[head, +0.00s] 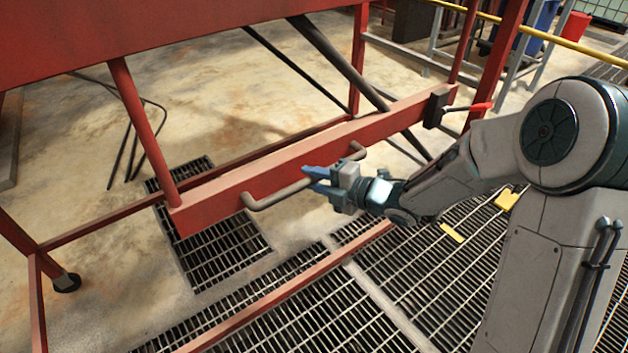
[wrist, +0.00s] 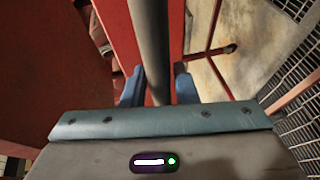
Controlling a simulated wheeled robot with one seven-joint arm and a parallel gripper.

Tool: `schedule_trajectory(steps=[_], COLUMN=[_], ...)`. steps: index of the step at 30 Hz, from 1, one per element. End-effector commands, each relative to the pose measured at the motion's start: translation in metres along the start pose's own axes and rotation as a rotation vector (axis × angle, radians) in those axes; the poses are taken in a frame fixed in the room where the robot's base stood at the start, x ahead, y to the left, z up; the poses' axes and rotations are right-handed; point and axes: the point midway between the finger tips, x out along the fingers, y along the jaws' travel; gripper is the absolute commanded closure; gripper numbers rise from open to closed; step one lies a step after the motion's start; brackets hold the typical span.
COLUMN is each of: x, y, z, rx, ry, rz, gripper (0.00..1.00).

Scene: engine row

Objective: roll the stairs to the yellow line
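The stairs are a red steel frame (head: 215,200) on castors, and one castor (head: 67,283) shows at lower left. A grey bar handle (head: 275,197) is fixed along the low red beam. My gripper (head: 320,180) is at this handle, with its blue fingers on either side of the bar. In the wrist view the bar (wrist: 148,30) runs between the two fingers (wrist: 160,85). I cannot tell whether they press on it. Short yellow pieces (head: 452,233) lie on the floor grating right of my gripper; I cannot tell whether they belong to the yellow line.
A red-handled lever (head: 480,107) sits at the beam's right end, close to my arm. Dark floor gratings (head: 330,310) lie in front of and under the frame. A yellow rail (head: 565,42) and blue and red bins stand at the back right. Concrete is open at left.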

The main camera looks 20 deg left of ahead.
Motion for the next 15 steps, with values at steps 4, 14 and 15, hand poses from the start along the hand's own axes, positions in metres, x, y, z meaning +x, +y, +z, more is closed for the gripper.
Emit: schedule_trajectory(steps=[4,14,15], x=[0.002,-0.009,-0.015], y=[0.0,0.0,0.0], z=[-0.004,-0.004,-0.003], rx=[0.0,0.0,0.0], ry=[0.008,0.01,0.008], rz=[0.0,0.0,0.0], gripper=[0.59,0.59,0.59])
